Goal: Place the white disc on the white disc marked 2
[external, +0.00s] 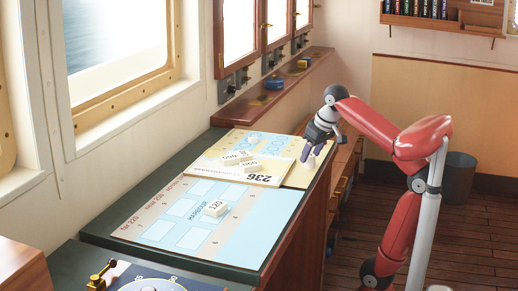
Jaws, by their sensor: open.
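My gripper (310,157) is open at the right edge of the far board (292,178), pointing down. A small pale shape shows at its fingertips; I cannot tell whether it is a disc or part of the fingers. A small white round piece (252,138) lies on the far part of that board, left of my gripper and apart from it. Any mark on it is too small to read. I cannot tell which piece is the white disc and which is the disc marked 2.
A window wall bounds the dark counter (145,205) on the left. A bin (458,178) stands behind my arm.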

